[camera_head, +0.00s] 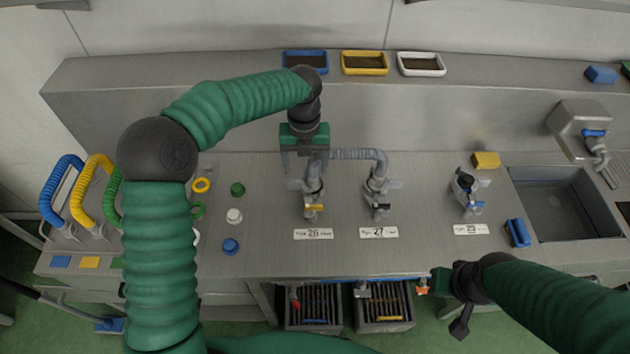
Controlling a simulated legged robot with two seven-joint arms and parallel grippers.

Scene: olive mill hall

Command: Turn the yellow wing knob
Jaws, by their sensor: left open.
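The yellow wing knob (314,207) sits low on the front of the left grey tap, just above the plate marked 26 (314,233). My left gripper (306,180) points down over this tap, with its fingers apart around or just above the tap's upper part; I cannot tell whether they touch it. The knob shows clear below the fingertips. A similar tap with a black knob (379,207) stands to its right, above plate 27 (379,232). My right gripper (440,280) is low at the right by the counter's front edge; its fingers do not show clearly.
A third tap with a blue knob (473,205) stands farther right, near a yellow sponge (486,160) and a sink (566,205). Coloured caps, including a blue one (231,246), lie left of the taps. Hoses arch at the far left. Slatted crates (314,306) sit below the front edge.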

